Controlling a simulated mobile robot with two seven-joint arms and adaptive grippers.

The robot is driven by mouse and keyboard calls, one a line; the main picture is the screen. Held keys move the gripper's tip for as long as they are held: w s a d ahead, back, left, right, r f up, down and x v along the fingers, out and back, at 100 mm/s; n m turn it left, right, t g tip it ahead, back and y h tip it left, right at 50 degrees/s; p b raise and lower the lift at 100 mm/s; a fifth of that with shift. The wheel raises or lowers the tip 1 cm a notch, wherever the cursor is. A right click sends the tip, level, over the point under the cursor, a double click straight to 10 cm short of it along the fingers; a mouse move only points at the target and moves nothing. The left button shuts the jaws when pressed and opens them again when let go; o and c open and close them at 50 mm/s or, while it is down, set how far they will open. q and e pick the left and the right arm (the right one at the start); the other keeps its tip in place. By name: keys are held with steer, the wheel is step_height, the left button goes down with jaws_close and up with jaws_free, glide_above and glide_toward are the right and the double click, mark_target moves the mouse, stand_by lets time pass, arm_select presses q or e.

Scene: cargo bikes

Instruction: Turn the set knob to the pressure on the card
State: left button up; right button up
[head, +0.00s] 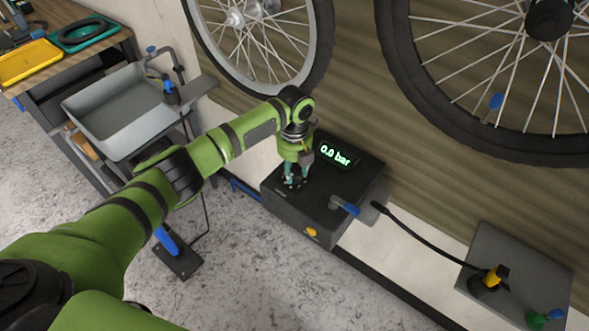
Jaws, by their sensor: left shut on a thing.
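A black inflator box (322,205) stands by the wall, with a display (336,153) on top reading 0.0 bar in green. My left gripper (294,183) reaches down onto the top of the box, left of the display. It is shut on the set knob, which is mostly hidden between and under the fingers. The knob's pointer and scale cannot be read. A card with a pressure on it cannot be made out in this view. My right gripper is not in view.
A blue-handled lever (345,206) and a yellow knob (312,232) are on the box. A black hose (420,236) runs to a grey plate (502,282). Bike wheels (262,42) hang behind. A grey sink (130,108) and a workbench with a yellow tray (28,62) stand left.

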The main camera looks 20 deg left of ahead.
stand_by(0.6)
arm_select(q)
steer(key=o, duration=1.1)
steer(key=shift+w, duration=0.1)
steer(key=shift+o, duration=0.2)
